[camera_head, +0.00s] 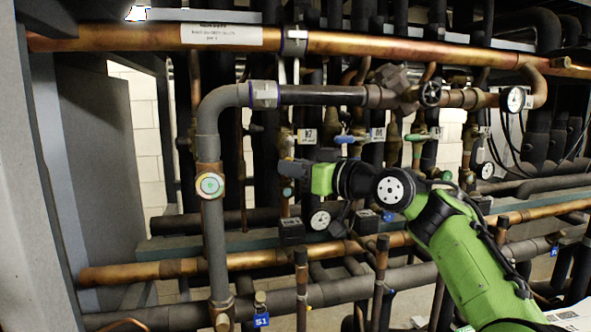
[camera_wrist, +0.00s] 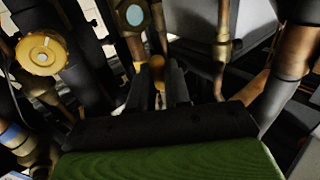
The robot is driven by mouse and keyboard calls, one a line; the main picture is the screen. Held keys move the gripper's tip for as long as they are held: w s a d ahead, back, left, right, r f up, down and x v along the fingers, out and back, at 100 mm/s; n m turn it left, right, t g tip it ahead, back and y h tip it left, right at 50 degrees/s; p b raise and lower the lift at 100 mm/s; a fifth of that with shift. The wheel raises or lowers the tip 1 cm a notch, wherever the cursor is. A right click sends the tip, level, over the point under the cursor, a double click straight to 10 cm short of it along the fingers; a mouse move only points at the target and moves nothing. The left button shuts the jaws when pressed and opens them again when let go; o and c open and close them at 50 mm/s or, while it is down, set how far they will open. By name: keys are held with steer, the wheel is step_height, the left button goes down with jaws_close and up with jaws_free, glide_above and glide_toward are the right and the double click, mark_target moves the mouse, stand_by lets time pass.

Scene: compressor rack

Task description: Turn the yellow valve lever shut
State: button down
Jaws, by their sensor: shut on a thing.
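My gripper (camera_head: 288,168) is at the end of my green arm, in front of the vertical pipes left of centre in the head view. In the wrist view my gripper's dark fingers (camera_wrist: 159,88) point away and are shut on a narrow yellow piece, the yellow valve lever (camera_wrist: 157,62). Its rounded orange-yellow end shows between the fingertips, below a brass fitting. In the head view I cannot make out the lever, as my gripper covers that spot. How far the lever is turned cannot be told.
A grey elbow pipe with a round dial (camera_head: 209,185) stands left of my gripper. Valves with a blue handle (camera_head: 345,139) and a green handle (camera_head: 417,137) are to the right. A copper pipe (camera_head: 390,46) crosses above. A yellow round cap (camera_wrist: 41,54) is at left in the wrist view.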

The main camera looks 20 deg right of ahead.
steer(key=shift+a+r+m+t+h+b, duration=0.45)
steer(key=shift+a+m+t+h+b, duration=0.8)
steer(key=shift+m+b, duration=1.45)
steer(key=shift+a+r+m+t+h+b, duration=0.65)
steer(key=shift+m+t+b, duration=1.1)
steer(key=shift+m, duration=1.8)
steer(key=shift+a+r+m+t+h+b, duration=0.25)
steer(key=shift+a+m+t+h+b, duration=0.8)
steer(key=shift+m+b, duration=1.65)
steer(key=shift+d+r+m+t+h+p, duration=0.1)
steer(key=shift+d+m+t+h+p, duration=0.15)
steer(key=shift+m+t+p, duration=0.4)
steer(key=c, duration=1.1)
jaws_free()
steer(key=b+v, duration=1.5)
steer(key=v, duration=0.1)
steer(key=shift+r, duration=0.1)
